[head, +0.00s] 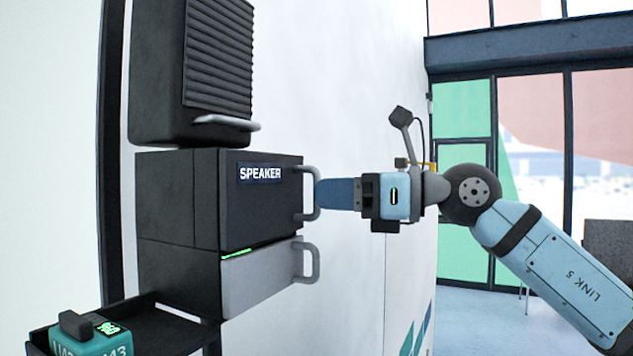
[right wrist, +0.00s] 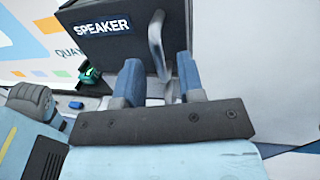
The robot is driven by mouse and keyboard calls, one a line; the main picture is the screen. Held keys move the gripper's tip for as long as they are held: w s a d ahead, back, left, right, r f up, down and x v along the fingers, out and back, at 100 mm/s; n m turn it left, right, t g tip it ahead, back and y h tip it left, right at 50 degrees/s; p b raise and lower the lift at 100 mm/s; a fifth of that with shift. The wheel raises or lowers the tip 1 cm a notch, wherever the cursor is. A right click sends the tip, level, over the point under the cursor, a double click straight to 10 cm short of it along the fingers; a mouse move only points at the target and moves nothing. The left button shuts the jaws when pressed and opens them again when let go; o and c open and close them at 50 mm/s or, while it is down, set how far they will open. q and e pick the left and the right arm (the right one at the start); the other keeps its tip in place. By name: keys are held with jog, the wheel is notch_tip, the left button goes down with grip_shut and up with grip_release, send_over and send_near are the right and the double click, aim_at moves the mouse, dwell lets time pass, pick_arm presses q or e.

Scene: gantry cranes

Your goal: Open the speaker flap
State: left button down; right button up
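The speaker flap (head: 260,205) is a dark panel with a white-on-blue SPEAKER label, on the upper part of a black wall unit. It looks shut. Its grey bar handle (head: 313,193) is at the right edge. My right gripper (head: 325,193) comes in from the right with its blue fingers at this handle. In the right wrist view the two fingers (right wrist: 159,75) stand apart, and the lower end of the handle (right wrist: 156,42) shows between their tips. I cannot tell whether a finger touches it. My left gripper is not in view.
A light grey drawer (head: 262,278) with its own handle is below the flap. A ribbed black unit (head: 165,80) with a bar is above. A black tray (head: 160,328) juts out at lower left, with a teal block (head: 85,343) there. Free floor lies at right.

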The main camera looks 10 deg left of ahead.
aim_at(271, 196)
jog(key=shift+w+a, duration=0.15)
jog(key=shift+a, duration=1.2)
grip_shut()
